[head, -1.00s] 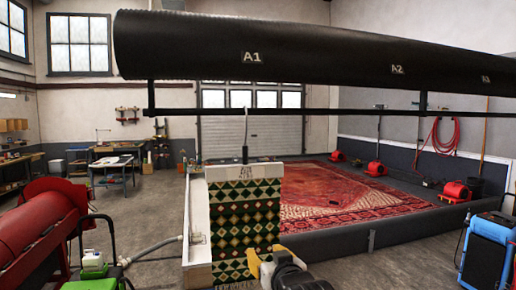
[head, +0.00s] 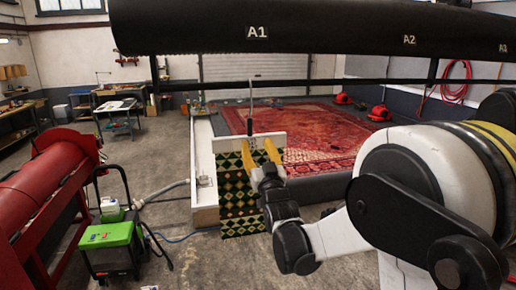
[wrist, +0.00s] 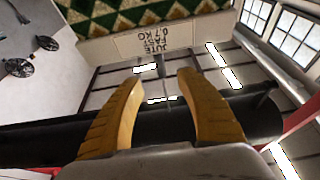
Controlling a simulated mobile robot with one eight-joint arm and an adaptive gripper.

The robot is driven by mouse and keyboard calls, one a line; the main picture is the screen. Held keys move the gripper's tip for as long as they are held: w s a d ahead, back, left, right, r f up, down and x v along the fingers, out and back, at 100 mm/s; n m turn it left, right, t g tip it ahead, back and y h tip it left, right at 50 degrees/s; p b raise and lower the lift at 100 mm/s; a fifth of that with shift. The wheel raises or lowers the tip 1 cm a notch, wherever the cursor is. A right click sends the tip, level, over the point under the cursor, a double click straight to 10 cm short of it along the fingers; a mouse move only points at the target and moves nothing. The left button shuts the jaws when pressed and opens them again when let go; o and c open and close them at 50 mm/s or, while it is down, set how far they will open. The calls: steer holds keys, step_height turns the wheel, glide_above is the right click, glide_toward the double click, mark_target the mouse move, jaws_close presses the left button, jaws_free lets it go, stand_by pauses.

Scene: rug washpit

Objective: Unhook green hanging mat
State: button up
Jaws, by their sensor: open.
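The green hanging mat (head: 238,205) has a green, black and cream diamond pattern and hangs from a hook (head: 252,102) on the dark rail (head: 310,85). A pale header strip (head: 228,145) runs along its top; in the wrist view the strip (wrist: 150,40) reads "JUTE FAST 0.7KG". My gripper (head: 256,141) has its yellow fingers open at the header, covering part of it. In the wrist view my gripper (wrist: 158,76) shows nothing between its fingertips that I can identify as held. The mat (wrist: 150,12) fills the top edge there.
A large black roller (head: 330,32) marked A1, A2 and A3 runs above the rail. A low white-walled pit (head: 203,180) with a red rug (head: 300,130) lies behind the mat. A green machine (head: 110,240) and red drum (head: 45,185) stand at left.

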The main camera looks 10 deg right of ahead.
mark_target(250, 127)
steer(key=shift+p+x, duration=0.9)
steer(key=shift+x, duration=3.9)
jaws_close()
steer(key=shift+r, duration=0.15)
